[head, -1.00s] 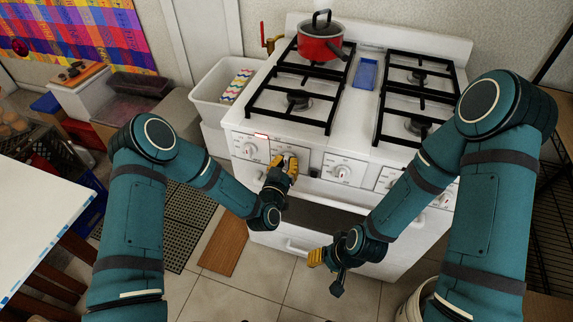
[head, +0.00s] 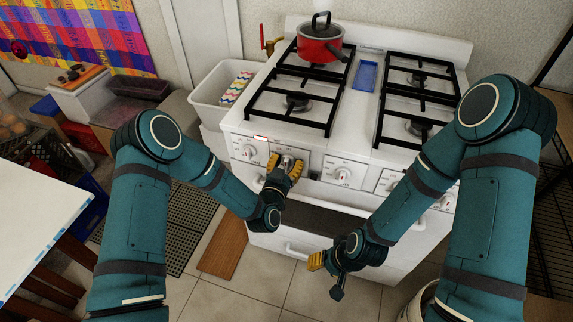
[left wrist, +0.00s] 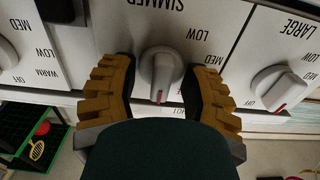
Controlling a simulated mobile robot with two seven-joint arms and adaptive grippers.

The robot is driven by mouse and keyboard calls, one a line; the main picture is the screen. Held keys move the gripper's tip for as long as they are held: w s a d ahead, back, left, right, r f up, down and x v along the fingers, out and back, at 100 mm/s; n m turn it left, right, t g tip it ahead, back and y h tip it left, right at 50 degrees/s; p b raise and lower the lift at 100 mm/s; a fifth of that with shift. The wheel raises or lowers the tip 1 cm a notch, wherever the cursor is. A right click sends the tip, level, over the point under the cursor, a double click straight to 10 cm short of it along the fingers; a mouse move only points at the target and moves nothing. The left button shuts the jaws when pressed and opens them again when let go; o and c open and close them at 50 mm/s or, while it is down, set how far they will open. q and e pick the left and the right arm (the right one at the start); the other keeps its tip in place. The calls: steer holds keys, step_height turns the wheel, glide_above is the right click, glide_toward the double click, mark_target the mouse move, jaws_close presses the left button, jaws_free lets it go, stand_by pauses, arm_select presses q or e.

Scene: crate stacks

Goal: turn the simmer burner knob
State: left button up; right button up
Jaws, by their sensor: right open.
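The simmer burner knob (left wrist: 161,72) is a grey-white dial under the "SIMMER" lettering on the stove's front panel. Its red mark points down in the left wrist view. In the head view the knob (head: 287,161) is partly covered by my left gripper (head: 286,166). My left gripper (left wrist: 161,88) is open, with one yellow finger on each side of the knob and small gaps between pads and knob. My right gripper (head: 326,274) is open and empty, low in front of the stove, away from the knobs.
The oven handle (head: 304,251) lies below. A red pot (head: 320,41) stands on the back left burner.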

arm_select(q)
steer(key=shift+s+f, duration=0.1)
steer(key=shift+f, duration=0.05)
steer(key=shift+s+a+f, duration=0.1)
steer(key=shift+s+a, duration=0.1)
steer(key=shift+s, duration=0.35)
steer(key=v, duration=1)
steer(key=shift+s+r, duration=0.2)
steer(key=shift+s, duration=0.2)
steer(key=shift+a, duration=0.1)
steer(key=s+a+f+n+g, duration=0.2)
steer(key=s+f+g, duration=0.2)
steer(key=f+g, duration=0.4)
steer(key=s+a+f+n+g+y, duration=0.1)
steer(key=s+a+f+n+g, duration=0.1)
steer(key=s+g, duration=0.5)
steer(key=s+a+n, duration=0.1)
steer(key=s+a, duration=0.1)
steer(key=s, duration=0.2)
steer(key=shift+a+g+y, duration=0.15)
steer(key=shift+g+y, duration=0.25)
steer(key=shift+s+f, duration=0.1)
steer(key=shift+s, duration=0.05)
